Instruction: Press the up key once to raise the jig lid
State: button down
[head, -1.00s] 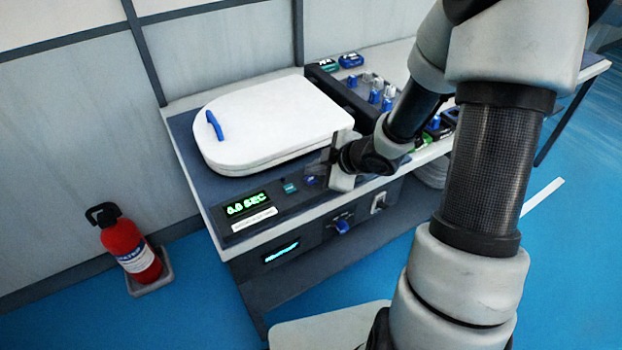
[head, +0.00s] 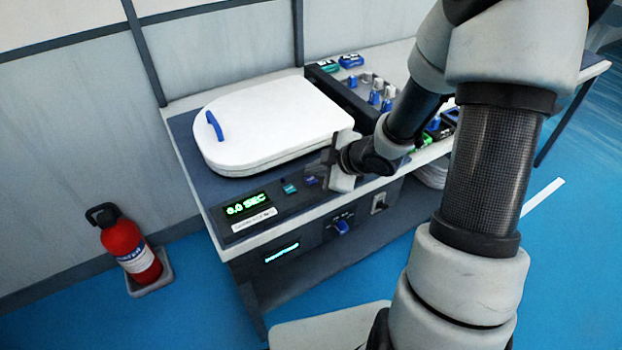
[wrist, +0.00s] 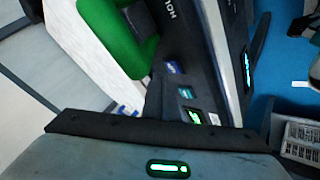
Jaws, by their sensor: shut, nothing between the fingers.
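The jig lid (head: 270,120) is white, with a blue handle (head: 214,126), and lies flat and shut on the jig. On the dark front panel (head: 270,208) sit a teal key (head: 290,188) and a blue key (head: 311,181). The wrist view shows the same teal key (wrist: 186,92) and blue key (wrist: 172,67). Their labels are too small to read, so I cannot tell which is up. My gripper (head: 326,158) is shut and empty, close by the blue key at the lid's front right corner. I cannot tell whether it touches anything.
A green-lit display (head: 246,204) is left of the keys. A blue knob (head: 341,227) is on the lower front. A dark tray (head: 350,95) with several blue and silver parts stands right of the lid. A red extinguisher (head: 128,245) stands on the floor at left.

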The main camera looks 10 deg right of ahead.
dwell(0.5)
jog(key=shift+f+b, duration=0.35)
jog(key=shift+f, duration=0.1)
